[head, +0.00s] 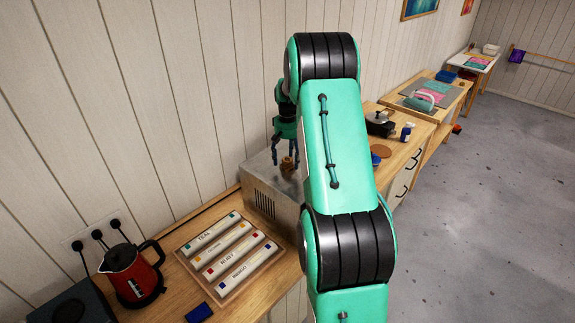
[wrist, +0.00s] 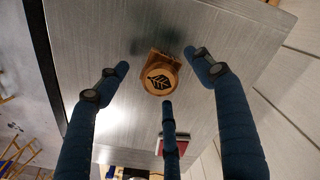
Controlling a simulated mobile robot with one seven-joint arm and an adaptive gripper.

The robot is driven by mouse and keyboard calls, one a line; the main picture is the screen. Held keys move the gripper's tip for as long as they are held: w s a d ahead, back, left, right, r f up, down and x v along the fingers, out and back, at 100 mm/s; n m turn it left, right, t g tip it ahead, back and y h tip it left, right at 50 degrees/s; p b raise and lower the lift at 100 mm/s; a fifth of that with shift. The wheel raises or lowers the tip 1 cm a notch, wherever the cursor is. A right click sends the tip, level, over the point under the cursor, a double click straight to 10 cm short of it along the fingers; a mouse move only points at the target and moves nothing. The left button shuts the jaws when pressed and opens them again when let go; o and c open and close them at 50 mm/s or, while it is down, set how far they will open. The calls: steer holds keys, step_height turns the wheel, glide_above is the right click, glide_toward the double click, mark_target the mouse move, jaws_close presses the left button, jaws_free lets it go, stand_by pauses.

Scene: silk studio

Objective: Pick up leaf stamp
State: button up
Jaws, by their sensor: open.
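The leaf stamp (wrist: 160,77) is a small round wooden piece with a dark leaf mark on its face. It sits on top of a brushed metal box (wrist: 218,40). In the head view the stamp (head: 287,164) shows as a small brown shape beneath my gripper (head: 286,158). In the wrist view my gripper (wrist: 162,88) has its blue fingers spread around the stamp, with visible gaps between fingertips and wood. It is open and holds nothing. My arm hides part of the metal box's right side in the head view.
A wooden tray of labelled tubes (head: 228,252), a red kettle (head: 132,272) and a blue block (head: 198,312) are on the counter at lower left. The panelled wall (head: 150,120) stands close behind the box. Open grey floor (head: 490,200) lies to the right.

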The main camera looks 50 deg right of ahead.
steer(key=shift+f, duration=0.6)
steer(key=c, duration=1.2)
steer(key=shift+r, duration=0.15)
steer(key=shift+r, duration=0.9)
steer(key=shift+s+a+r+b, duration=0.15)
steer(key=shift+r+b, duration=0.1)
steer(key=shift+r, duration=0.15)
steer(key=shift+s+a+r+b, duration=0.1)
steer(key=shift+r+b, duration=0.15)
steer(key=shift+r, duration=0.1)
steer(key=s+a, duration=0.3)
steer(key=s, duration=0.1)
steer(key=s+a+r+b, duration=0.1)
steer(key=s+a, duration=0.2)
steer(key=s, duration=0.1)
steer(key=s+a+b, duration=0.1)
steer(key=s+a, duration=0.2)
steer(key=s, duration=0.1)
steer(key=shift+a+r, duration=0.25)
